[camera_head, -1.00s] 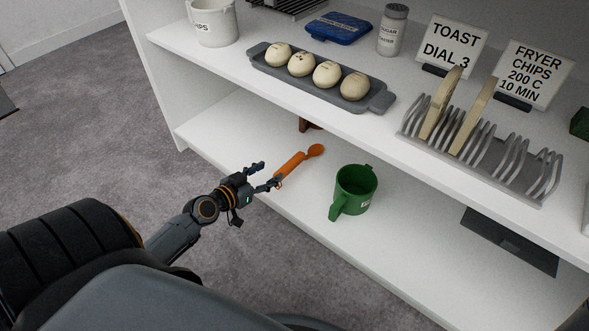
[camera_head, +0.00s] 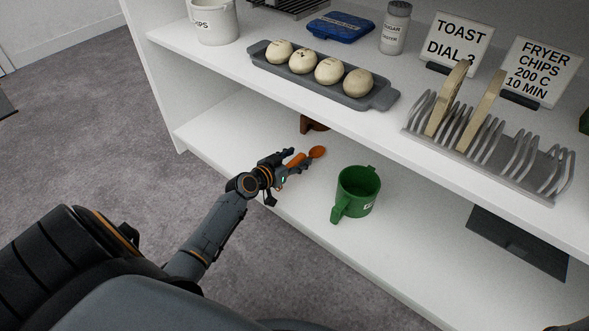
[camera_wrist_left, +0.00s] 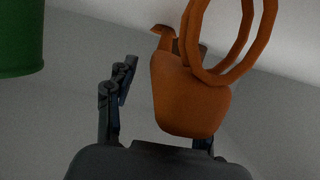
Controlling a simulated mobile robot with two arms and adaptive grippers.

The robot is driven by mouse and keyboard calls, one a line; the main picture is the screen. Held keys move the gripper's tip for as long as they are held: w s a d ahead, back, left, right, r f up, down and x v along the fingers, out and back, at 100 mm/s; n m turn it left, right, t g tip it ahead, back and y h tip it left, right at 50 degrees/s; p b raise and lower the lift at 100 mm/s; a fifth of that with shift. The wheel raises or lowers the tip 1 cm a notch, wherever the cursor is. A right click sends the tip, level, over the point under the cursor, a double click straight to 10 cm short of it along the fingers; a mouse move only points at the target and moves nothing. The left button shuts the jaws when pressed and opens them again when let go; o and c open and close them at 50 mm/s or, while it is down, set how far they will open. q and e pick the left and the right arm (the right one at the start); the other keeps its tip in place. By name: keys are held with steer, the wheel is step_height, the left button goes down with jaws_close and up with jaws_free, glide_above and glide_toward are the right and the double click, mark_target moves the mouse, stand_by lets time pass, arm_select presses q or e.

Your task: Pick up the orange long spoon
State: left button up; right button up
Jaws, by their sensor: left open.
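My right gripper is not in view.
A green mug (camera_head: 357,191) stands close to the right of the spoon. A brown object (camera_head: 314,125) sits behind it under the upper shelf (camera_head: 225,75). That shelf bears a grey egg tray (camera_head: 383,99) and a toast rack (camera_head: 540,185). Orange-brown loops (camera_wrist_left: 193,35) cross the left wrist view.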

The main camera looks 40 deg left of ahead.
arm_select(q)
steer(key=shift+c, duration=0.2)
jaws_close()
steer(key=shift+r, duration=0.15)
